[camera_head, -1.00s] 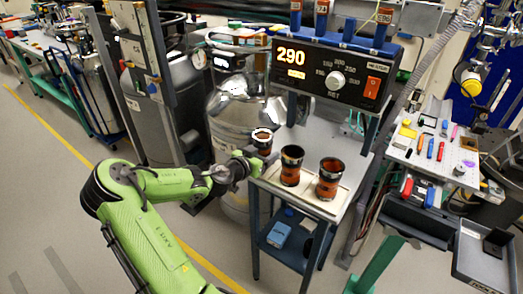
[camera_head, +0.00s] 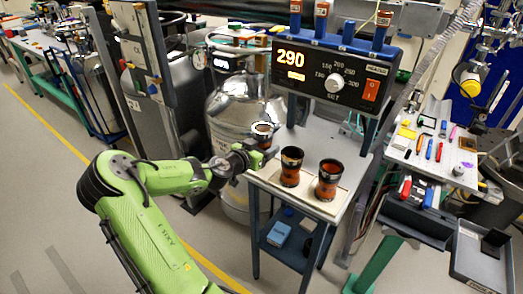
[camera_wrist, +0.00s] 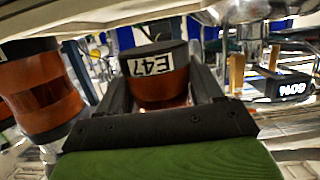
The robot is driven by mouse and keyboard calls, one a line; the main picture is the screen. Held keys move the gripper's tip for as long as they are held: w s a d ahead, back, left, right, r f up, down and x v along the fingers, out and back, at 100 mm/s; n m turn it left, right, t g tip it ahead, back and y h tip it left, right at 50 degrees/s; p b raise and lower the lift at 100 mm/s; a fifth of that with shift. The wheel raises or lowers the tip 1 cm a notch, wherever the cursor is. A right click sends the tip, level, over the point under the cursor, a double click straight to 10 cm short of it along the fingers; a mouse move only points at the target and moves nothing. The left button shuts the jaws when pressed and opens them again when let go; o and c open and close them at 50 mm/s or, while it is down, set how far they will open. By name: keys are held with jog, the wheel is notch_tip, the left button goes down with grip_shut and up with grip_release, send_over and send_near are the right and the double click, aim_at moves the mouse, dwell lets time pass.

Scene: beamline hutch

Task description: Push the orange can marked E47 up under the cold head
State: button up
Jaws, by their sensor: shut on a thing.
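The orange can marked E47 (camera_wrist: 160,82) is between the two fingers of my gripper (camera_wrist: 163,75) in the wrist view, its label upside down there. It has dark bands and an orange middle. In the head view the same can (camera_head: 263,130) is at the end of my arm, in front of the silver vessel, held by my gripper (camera_head: 254,152) at the far-left corner of the bench. My gripper is shut on it. I cannot tell for sure which part is the cold head.
Two more orange and black cans, one left (camera_head: 291,167) and one right (camera_head: 328,179), stand on the bench plate (camera_head: 262,180). The control box reading 290 (camera_head: 335,78) is just behind. The silver vessel (camera_head: 236,115) is close behind my gripper.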

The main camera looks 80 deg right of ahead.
jog(key=shift+w+a+f+b, duration=0.15)
jog(key=shift+w+a+b, duration=0.3)
jog(key=shift+a, duration=0.25)
jog(key=f+b+v, duration=0.2)
jog(key=b+v, duration=0.1)
jog(key=v, duration=0.5)
jog(key=shift+a, duration=0.35)
jog(key=shift+r, duration=0.2)
jog(key=s+d+p, duration=0.1)
jog(key=d, duration=0.1)
jog(key=s+d+p, duration=0.1)
jog(key=d, duration=0.2)
jog(key=s+d+p, duration=0.1)
jog(key=d, duration=0.2)
jog(key=shift+s+r+p, duration=0.1)
jog(key=shift+s+p, duration=0.2)
jog(key=shift+s+d, duration=0.15)
jog(key=shift+d, duration=0.35)
